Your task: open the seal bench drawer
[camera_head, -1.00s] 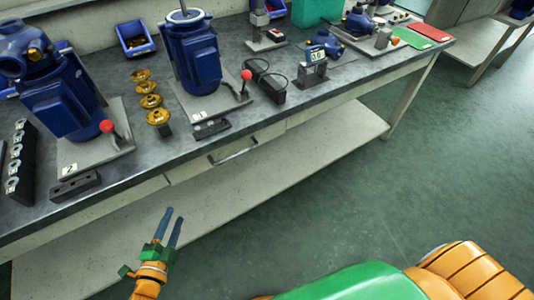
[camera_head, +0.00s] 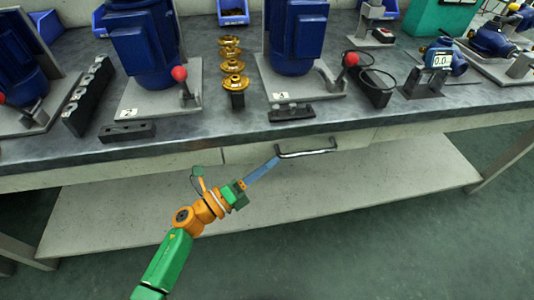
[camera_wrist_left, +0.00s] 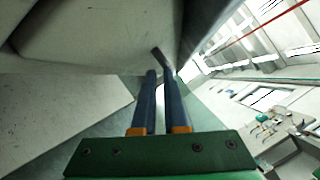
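The seal bench drawer (camera_head: 244,154) is a pale front under the dark bench top, and it looks flush with the bench. Its dark bar handle (camera_head: 308,153) runs across the front. My left gripper (camera_head: 275,161) reaches up from below, its blue fingers at the left end of the handle. In the left wrist view the two fingers (camera_wrist_left: 161,78) are parallel with a narrow gap, and the dark handle (camera_wrist_left: 161,58) shows at their tips. Whether they touch it cannot be told. My right gripper is not in view.
The bench top (camera_head: 190,150) carries blue pumps (camera_head: 297,35), brass impellers (camera_head: 232,66) and a black block (camera_head: 291,112) above the drawer. A pale lower shelf (camera_head: 370,185) lies below my left arm. The floor in front is clear.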

